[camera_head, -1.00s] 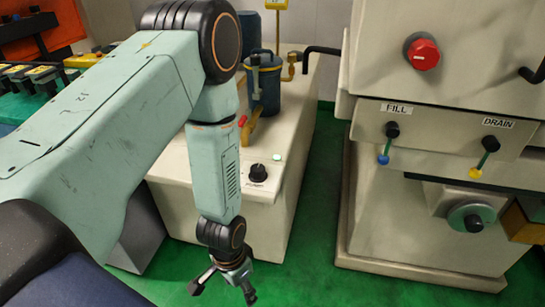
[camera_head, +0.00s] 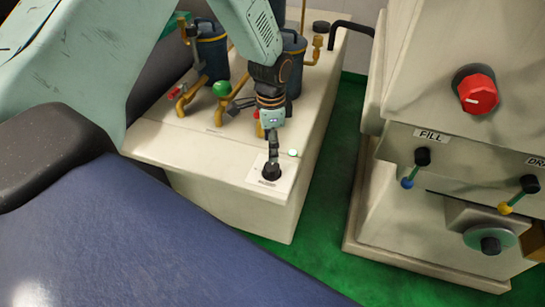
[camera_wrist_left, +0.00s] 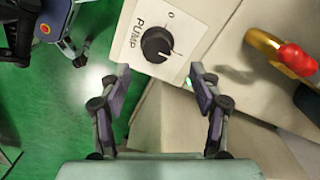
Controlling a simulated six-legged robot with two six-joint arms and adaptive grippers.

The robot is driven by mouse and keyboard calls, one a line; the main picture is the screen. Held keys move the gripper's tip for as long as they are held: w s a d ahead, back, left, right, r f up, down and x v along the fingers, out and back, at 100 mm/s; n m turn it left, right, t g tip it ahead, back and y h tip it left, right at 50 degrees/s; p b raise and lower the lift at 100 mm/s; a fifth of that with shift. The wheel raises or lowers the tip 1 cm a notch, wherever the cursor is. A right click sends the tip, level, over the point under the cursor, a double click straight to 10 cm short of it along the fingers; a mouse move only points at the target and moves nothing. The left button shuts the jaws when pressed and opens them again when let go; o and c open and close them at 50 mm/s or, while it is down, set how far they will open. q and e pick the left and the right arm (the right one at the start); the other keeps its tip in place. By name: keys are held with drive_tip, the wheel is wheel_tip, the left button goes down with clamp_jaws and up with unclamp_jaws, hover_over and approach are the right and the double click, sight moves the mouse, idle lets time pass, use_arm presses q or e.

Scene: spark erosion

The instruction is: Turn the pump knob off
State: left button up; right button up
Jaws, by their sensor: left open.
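The black round pump knob (camera_head: 271,171) sits on a white label plate near the front corner of the low cream cabinet. In the left wrist view the knob (camera_wrist_left: 157,44) has a pale pointer line at its lower right, away from the "0" mark at the top, with "PUMP" printed on the left. My left gripper (camera_wrist_left: 160,72) is open and empty, its two fingertips spread either side of the line to the knob. The knob shows just beyond the tips. In the head view the left gripper (camera_head: 273,150) is right over the knob; contact cannot be told. My right gripper is not in view.
Yellow pipes (camera_head: 183,98), a green ball handle (camera_head: 221,89) and blue canisters (camera_head: 212,52) stand behind the knob. A small pale lamp (camera_head: 292,153) is beside it. A machine with a red knob (camera_head: 477,93) and levers stands right, across a green floor gap.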

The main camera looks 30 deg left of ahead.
sight(272, 165)
use_arm(q)
drive_tip(key=f, duration=0.2)
drive_tip(key=d+f, duration=0.1)
drive_tip(key=f, duration=0.1)
drive_tip(key=shift+s+b, duration=0.1)
drive_tip(key=shift+b, duration=0.3)
drive_tip(key=f, duration=0.1)
drive_tip(key=a+f, duration=0.1)
drive_tip(key=f, duration=0.1)
drive_tip(key=shift+s, duration=0.15)
drive_tip(key=shift+d+f, duration=0.1)
drive_tip(key=shift+f, duration=0.05)
drive_tip(key=shift+d, duration=0.25)
drive_tip(key=shift+a, duration=0.2)
drive_tip(key=c, duration=0.4)
drive_tip(key=shift+d, duration=0.1)
drive_tip(key=c, duration=0.8)
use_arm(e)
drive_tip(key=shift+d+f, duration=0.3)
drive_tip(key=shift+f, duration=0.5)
